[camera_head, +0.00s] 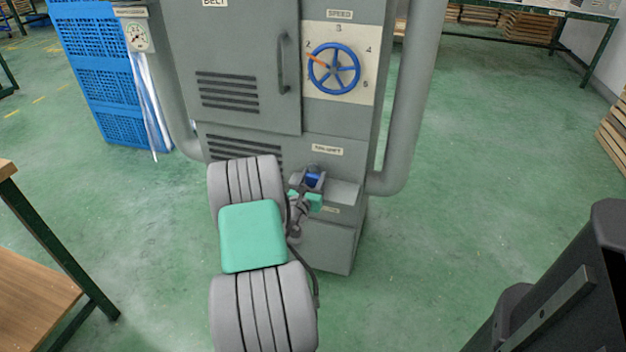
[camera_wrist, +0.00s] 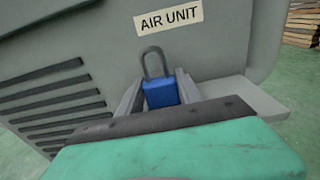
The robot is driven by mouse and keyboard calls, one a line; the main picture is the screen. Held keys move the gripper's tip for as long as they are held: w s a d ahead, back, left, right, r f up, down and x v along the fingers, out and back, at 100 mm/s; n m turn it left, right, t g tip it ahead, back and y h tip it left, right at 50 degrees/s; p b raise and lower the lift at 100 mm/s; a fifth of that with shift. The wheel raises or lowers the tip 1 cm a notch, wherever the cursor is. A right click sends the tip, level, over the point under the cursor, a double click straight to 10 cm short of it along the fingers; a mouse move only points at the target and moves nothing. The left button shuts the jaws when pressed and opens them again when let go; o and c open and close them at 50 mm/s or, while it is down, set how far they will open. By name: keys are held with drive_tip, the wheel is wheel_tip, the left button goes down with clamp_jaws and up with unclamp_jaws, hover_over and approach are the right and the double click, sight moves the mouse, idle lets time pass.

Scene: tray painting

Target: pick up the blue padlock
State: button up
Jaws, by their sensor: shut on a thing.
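The blue padlock (camera_wrist: 160,94) has a blue body and a dark grey shackle that points up. In the wrist view it sits between the two fingers of my gripper (camera_wrist: 157,95), which is shut on it. In the head view the padlock (camera_head: 313,180) shows as a small blue patch at the end of my arm, in front of the grey cabinet, near a small ledge. The lower part of the padlock is hidden behind my gripper's body in the wrist view. I cannot tell whether it touches the ledge.
The grey cabinet (camera_head: 250,125) stands right behind the padlock, with an "AIR UNIT" label (camera_wrist: 168,20) above. Its ledge (camera_head: 343,192) lies just right of my gripper. A blue handwheel (camera_head: 334,82) is higher up. A wooden table (camera_head: 32,270) stands at left. Green floor is clear at right.

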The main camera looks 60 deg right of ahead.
clamp_jaws()
drive_tip(key=shift+r, duration=0.2)
wheel_tip(320, 180, up, 4)
drive_tip(key=p, duration=0.3)
drive_tip(key=shift+f, duration=0.1)
drive_tip(key=s+a+r+p, duration=0.1)
drive_tip(key=s+a+r, duration=0.1)
drive_tip(key=a+r, duration=0.2)
drive_tip(key=s+a+r+p, duration=0.2)
drive_tip(key=a+r, duration=0.3)
drive_tip(key=a, duration=0.3)
drive_tip(key=shift+s+a+p, duration=0.3)
drive_tip(key=shift+s+a, duration=0.1)
drive_tip(key=shift+s, duration=0.45)
